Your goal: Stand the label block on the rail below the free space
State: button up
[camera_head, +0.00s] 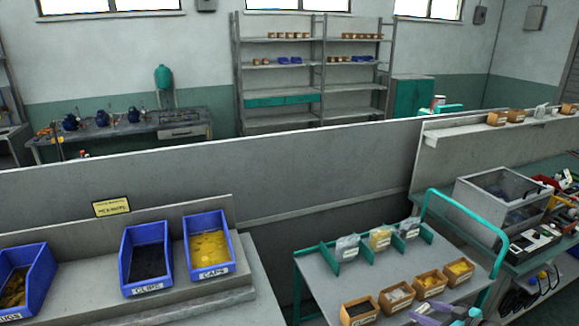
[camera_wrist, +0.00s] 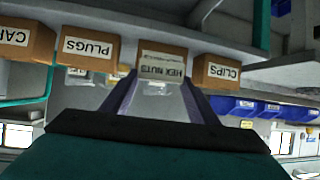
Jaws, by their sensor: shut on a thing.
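My gripper (camera_wrist: 160,80) is shut on a pale label block (camera_wrist: 161,66) that reads HEX NUTS over a smaller line of text. The wrist view is upside down. The block is between the fingertips, in front of an orange bin behind it, and how far apart they are is unclear. In the head view, part of my gripper shows at the bottom right edge, by the cart, and the block is not clear there. The free space (camera_head: 88,262) is on the bench at left, between the blue PLUGS bin (camera_head: 25,275) and the blue CLIPS bin (camera_head: 147,258). The front rail (camera_head: 150,308) runs below.
A yellow HEX NUTS sign (camera_head: 112,206) stands on the ledge above the free space. A blue CAPS bin (camera_head: 208,245) is right of the CLIPS bin. The cart (camera_head: 325,285) carries several orange bins and upright teal dividers. A clear-sided box (camera_head: 500,200) stands on the right bench.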

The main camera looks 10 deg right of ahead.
jog(key=w+a+r+n+y+b, duration=0.1)
jog(key=w+a+b, duration=0.1)
jog(key=a, duration=0.3)
jog(key=w+a+r+n+g+y+b, duration=0.1)
jog(key=w+a+b, duration=0.1)
jog(key=w+a, duration=0.3)
jog(key=w+a+r+n+g+y+b, duration=0.1)
jog(key=w+a+r+n+b, duration=0.1)
jog(key=a, duration=0.3)
jog(key=shift+w+a+r+y, duration=0.1)
jog(key=shift+w+a+y, duration=0.15)
jog(key=shift+w, duration=0.45)
jog(key=w+a+r+n+g+y+b, duration=0.1)
jog(key=w+a+n+g+y+b, duration=0.1)
jog(key=a, duration=0.8)
jog(key=shift+w+a+r+n+b, duration=0.15)
jog(key=shift+w+n+b, duration=0.15)
jog(key=shift+b, duration=0.3)
jog(key=shift+s, duration=0.1)
jog(key=a, duration=0.6)
jog(key=shift+a, duration=0.25)
